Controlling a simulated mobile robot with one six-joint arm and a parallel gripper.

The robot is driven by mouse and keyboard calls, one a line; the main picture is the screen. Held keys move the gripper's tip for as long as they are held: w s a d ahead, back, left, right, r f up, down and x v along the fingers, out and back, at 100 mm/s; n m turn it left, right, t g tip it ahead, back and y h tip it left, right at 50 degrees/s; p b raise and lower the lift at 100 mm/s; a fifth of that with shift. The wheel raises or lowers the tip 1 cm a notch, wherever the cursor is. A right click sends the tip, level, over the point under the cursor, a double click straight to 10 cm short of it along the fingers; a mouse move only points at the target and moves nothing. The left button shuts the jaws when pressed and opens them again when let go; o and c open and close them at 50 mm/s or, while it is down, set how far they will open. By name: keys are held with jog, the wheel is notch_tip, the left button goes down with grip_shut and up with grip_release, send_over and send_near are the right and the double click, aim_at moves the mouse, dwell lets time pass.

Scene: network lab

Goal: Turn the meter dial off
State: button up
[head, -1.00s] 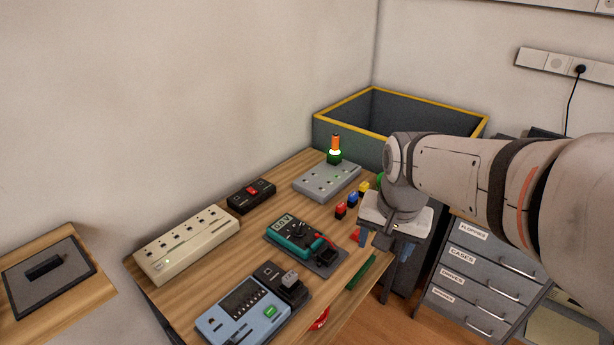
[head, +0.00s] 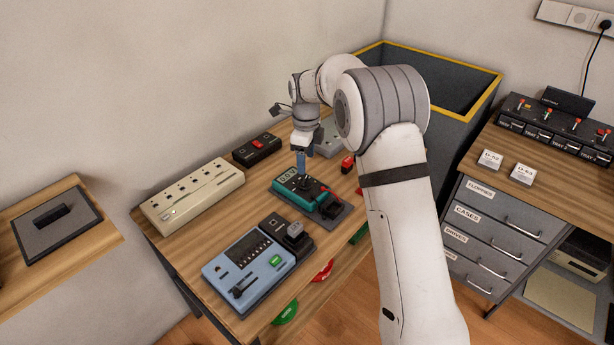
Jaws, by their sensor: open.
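The meter (head: 283,185) is a teal-and-black box with a small display reading about 0.0V, on a dark mat (head: 338,213) on the wooden bench. Its dial is on the top face, mostly hidden under my gripper's fingers. My gripper (head: 301,174) points down over the meter, with its blue-grey fingertips at or just above the dial area. It is open. Whether the fingers touch the dial, and which way the dial points, I cannot tell.
A blue-grey device (head: 225,270) with a green button is in front of the meter. A beige power strip (head: 172,207) and a black box with a red switch (head: 268,146) lie along the wall. A yellow-rimmed grey bin (head: 455,125) stands behind my arm.

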aim_at(306, 180)
notch_tip(306, 180, down, 7)
jog(key=shift+f, duration=0.1)
jog(key=shift+c, duration=0.2)
jog(key=c, duration=1)
jog(key=shift+o, duration=0.2)
